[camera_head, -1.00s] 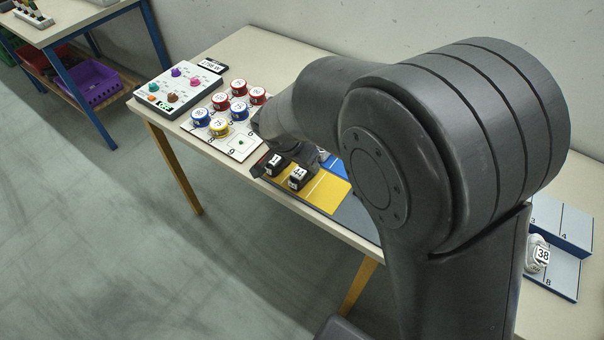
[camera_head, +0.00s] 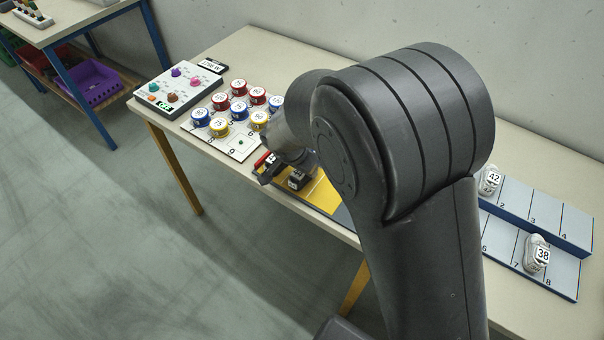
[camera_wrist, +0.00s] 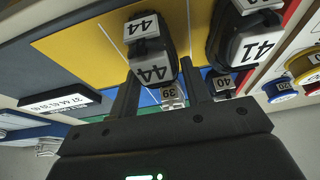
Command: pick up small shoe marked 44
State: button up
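The small black shoe marked 44 (camera_wrist: 152,52) stands on a yellow area, with white 44 labels at top and front in the wrist view. It also shows in the head view (camera_head: 298,180), close under my arm. My gripper (camera_wrist: 158,72) is open, with one finger on each side of the near end of this shoe. I cannot tell whether the fingers touch it. A dark shoe marked 41 (camera_wrist: 243,40) stands close to the right finger. My fingers are mostly hidden in the head view.
Labels of further shoes show behind my fingers, one reading 40 (camera_wrist: 222,86). A black size sign (camera_wrist: 60,101) lies left in the wrist view. Several round tins (camera_head: 220,127) and a knob box (camera_head: 178,90) stand left. A blue-grey rack (camera_head: 530,215) holds shoes 42 and 38.

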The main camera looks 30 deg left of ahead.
jog(key=c, duration=0.5)
jog(key=shift+c, duration=0.2)
